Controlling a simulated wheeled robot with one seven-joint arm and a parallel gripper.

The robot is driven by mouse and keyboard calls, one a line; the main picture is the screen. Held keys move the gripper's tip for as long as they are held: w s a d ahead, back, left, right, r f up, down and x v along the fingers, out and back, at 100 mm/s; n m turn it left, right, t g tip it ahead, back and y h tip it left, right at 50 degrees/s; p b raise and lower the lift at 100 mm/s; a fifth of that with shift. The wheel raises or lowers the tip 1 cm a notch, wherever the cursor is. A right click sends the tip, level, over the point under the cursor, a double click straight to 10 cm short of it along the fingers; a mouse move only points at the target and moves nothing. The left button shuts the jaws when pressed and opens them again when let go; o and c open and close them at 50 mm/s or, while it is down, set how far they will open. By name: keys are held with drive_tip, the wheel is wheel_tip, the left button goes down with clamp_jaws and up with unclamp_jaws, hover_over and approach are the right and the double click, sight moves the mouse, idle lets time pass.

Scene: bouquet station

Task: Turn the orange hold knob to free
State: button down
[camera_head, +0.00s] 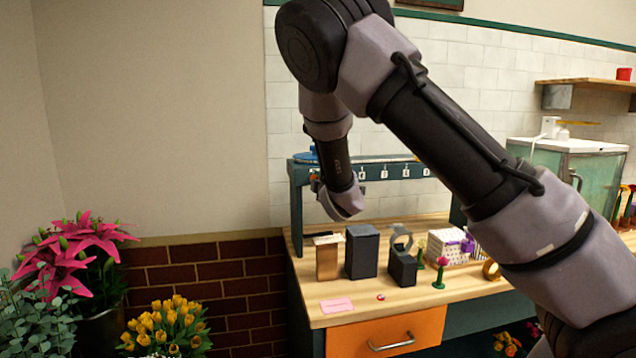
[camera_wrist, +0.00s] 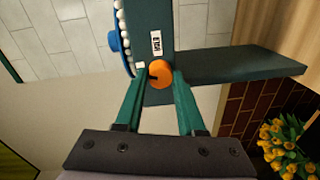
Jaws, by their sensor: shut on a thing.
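In the wrist view, the round orange hold knob (camera_wrist: 160,72) sits on the dark green rack frame (camera_wrist: 187,68). A dark pointer mark on the knob points to the left and slightly down. The two teal fingers of my gripper (camera_wrist: 160,80) stand on either side of the knob and are shut on it. A small white label with dark print (camera_wrist: 156,42) is just above the knob; its words are too small to read.
A blue disc (camera_wrist: 114,41) edged with white beads is beside the knob. Below the rack, the wooden bench (camera_head: 410,290) holds a brown box (camera_head: 327,260), dark blocks (camera_head: 362,252) and a pink card (camera_head: 336,305). Yellow flowers (camera_head: 165,325) stand to the left.

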drive_tip(key=shift+f+n, duration=0.1)
drive_tip(key=shift+n, duration=1.6)
drive_tip(key=c, duration=0.5)
unclamp_jaws()
drive_tip(key=shift+s, duration=0.1)
drive_tip(key=v, duration=1)
drive_tip(key=shift+s, duration=0.3)
drive_tip(key=shift+d, duration=0.15)
